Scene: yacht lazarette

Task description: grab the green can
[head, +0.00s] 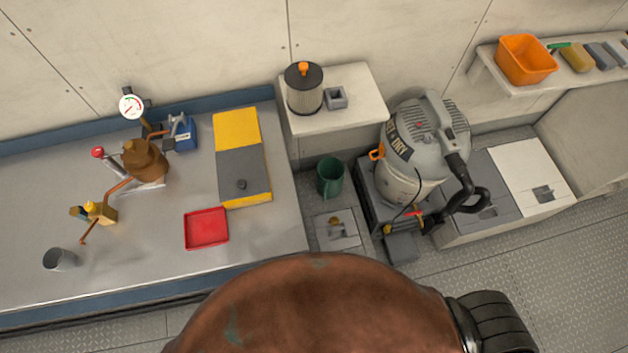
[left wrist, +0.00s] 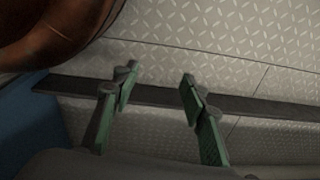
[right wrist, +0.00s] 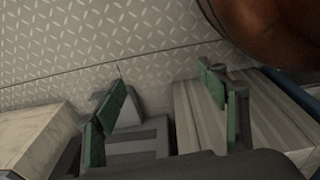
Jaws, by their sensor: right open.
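A dark green can (head: 330,178) with a handle stands upright in the gap between the workbench and the grey vacuum, in the head view. It is below the pale cabinet, just behind a small grey plate with a yellow fitting. Neither gripper shows in the head view. My left gripper (left wrist: 160,82) is open and empty over the diamond-plate floor in the left wrist view. My right gripper (right wrist: 162,80) is open and empty in the right wrist view, with floor and grey boxes beyond it. I cannot see the can in either wrist view.
A steel workbench (head: 130,255) at left holds a red tray (head: 206,228), a yellow and grey case (head: 240,135) and a grey cup (head: 59,260). The wet-dry vacuum (head: 415,150) stands close right of the can. An orange bin (head: 526,60) sits on a shelf.

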